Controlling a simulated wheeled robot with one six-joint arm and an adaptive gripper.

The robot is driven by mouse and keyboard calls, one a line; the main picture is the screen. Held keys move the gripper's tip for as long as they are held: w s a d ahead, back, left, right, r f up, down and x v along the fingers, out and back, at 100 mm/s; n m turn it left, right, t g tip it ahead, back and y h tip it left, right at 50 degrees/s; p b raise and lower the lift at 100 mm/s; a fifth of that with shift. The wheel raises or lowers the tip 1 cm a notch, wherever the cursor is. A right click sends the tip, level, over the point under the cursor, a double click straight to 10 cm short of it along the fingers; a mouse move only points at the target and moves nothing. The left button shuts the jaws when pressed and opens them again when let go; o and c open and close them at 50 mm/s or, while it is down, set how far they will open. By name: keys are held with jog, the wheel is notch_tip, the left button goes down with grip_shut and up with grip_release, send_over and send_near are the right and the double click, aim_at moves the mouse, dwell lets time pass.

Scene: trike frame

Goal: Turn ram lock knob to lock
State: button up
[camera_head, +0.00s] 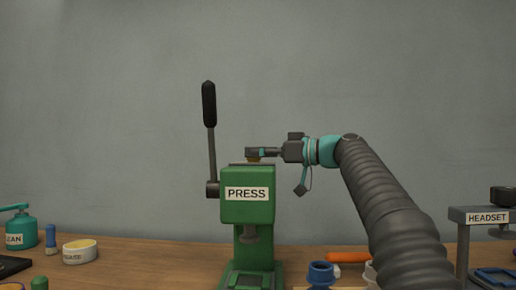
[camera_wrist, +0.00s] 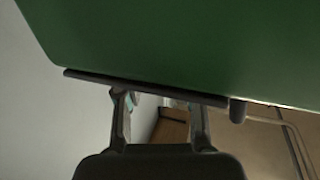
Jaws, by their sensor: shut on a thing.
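The green press (camera_head: 247,203), labelled PRESS, stands upright on the bench. The ram lock knob (camera_head: 253,159) is a small brassy piece on top of the press, mostly hidden by my gripper (camera_head: 256,152). My gripper reaches in level from the right over the press top and is shut on the knob. In the wrist view the two fingers stand apart under a dark bar, against the green press body (camera_wrist: 180,50). The knob cannot be made out there, and its turn angle is not visible.
The press's black lever (camera_head: 209,105) stands upright at its left. A teal can (camera_head: 21,232), a blue bottle (camera_head: 50,238) and a round tub (camera_head: 80,252) are at the left. A headset stand (camera_head: 482,216), a blue cup (camera_head: 320,273) and an orange-handled tool (camera_head: 349,257) are at the right.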

jog(key=o, duration=1.2)
jog(key=shift+c, duration=0.2)
jog(key=v, duration=1.2)
